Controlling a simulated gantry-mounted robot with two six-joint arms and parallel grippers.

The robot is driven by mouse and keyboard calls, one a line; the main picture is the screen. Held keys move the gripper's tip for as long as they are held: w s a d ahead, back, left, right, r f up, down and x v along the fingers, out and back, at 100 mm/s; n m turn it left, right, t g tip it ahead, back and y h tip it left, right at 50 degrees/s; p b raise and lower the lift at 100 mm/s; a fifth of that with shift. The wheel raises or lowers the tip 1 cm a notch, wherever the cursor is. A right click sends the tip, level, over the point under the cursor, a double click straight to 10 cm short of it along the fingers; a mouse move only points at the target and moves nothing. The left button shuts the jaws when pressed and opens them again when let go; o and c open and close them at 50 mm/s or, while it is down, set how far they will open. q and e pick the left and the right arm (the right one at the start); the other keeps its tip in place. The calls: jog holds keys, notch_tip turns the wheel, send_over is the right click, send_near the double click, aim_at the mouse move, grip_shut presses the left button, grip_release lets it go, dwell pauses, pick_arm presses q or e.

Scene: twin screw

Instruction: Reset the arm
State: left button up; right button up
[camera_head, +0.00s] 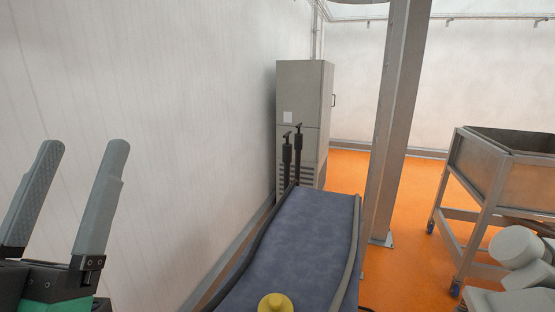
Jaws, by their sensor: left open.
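My left gripper (80,196) shows at the lower left of the head view. Its two grey fingers point up and stand apart, open, with nothing between them. It is in front of the pale wall, left of the blue-grey conveyor-like surface (300,235), and touches nothing that I can see. At the lower right edge are white rounded arm links (520,260), probably of my right arm. My right gripper is not in view.
A yellow round knob (275,302) is at the near end of the blue surface. A grey cabinet (302,95) stands behind it. A metal post (396,120) rises to its right. A wheeled metal bin (480,165) stands at the right. Orange floor (410,215) is clear between post and bin.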

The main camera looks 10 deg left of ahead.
pick_arm(q)
jog(key=s+d+r+m+h, duration=0.3)
jog(key=s+d+h, duration=0.1)
jog(key=d+h, duration=0.2)
notch_tip(320, 180, up, 29)
jog(key=w+a+p, duration=0.1)
jog(key=p, duration=2.8)
jog(key=shift+n+y+p, duration=0.3)
jog(key=shift+w+f, duration=0.1)
jog(key=shift+f, duration=0.05)
